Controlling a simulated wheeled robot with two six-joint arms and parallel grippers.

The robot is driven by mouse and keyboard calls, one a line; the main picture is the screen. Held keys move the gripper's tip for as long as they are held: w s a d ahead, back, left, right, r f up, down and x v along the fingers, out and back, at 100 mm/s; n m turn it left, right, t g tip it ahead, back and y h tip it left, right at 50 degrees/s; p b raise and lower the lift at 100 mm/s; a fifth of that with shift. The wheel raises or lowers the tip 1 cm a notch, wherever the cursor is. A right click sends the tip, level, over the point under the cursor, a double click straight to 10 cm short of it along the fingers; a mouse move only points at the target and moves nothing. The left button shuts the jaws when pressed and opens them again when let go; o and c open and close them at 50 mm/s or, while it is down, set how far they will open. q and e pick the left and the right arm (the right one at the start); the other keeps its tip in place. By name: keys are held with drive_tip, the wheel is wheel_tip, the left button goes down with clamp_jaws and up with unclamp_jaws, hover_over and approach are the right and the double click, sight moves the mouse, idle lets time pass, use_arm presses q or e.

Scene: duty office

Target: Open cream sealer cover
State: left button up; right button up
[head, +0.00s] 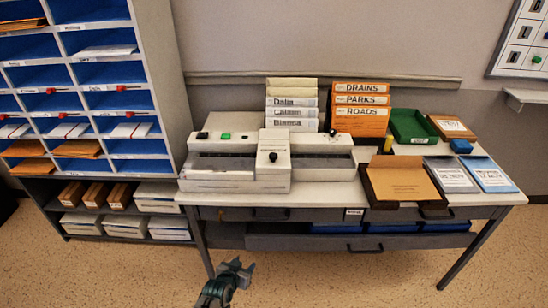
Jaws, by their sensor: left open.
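The cream sealer (237,187) stands on the left half of the table. It is a long, low machine with a green button on top at the left. A raised cream block with a black knob (273,157) sits across its middle. Dark slots show on both sides of the block. I cannot tell which part is the cover or whether it is open. My left gripper (241,266) is open and empty, low in front of the table and well apart from the sealer. My right gripper is not in view.
The table (346,195) also bears an open brown folder box (405,183), a green tray (413,126), orange files (360,110) and pale files (291,104). A blue-lined pigeonhole rack (150,75) stands close at the left. The floor in front is clear.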

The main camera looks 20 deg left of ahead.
use_arm(q)
drive_tip(key=w+d+r+t, duration=0.15)
drive_tip(key=w+r, duration=0.25)
drive_tip(key=r, duration=0.5)
drive_tip(key=w+r+t, duration=0.2)
drive_tip(key=w+r, duration=0.3)
drive_tip(key=r, duration=0.3)
drive_tip(key=t+h, duration=0.1)
drive_tip(key=t, duration=0.2)
approach(271, 157)
drive_tip(key=w, duration=0.1)
drive_tip(key=shift+m, duration=0.4)
drive_tip(key=w, duration=0.6)
drive_tip(key=w+d, duration=0.1)
drive_tip(key=w, duration=0.3)
drive_tip(key=shift+w+d+f, duration=0.1)
drive_tip(key=shift+w, duration=0.05)
clamp_jaws()
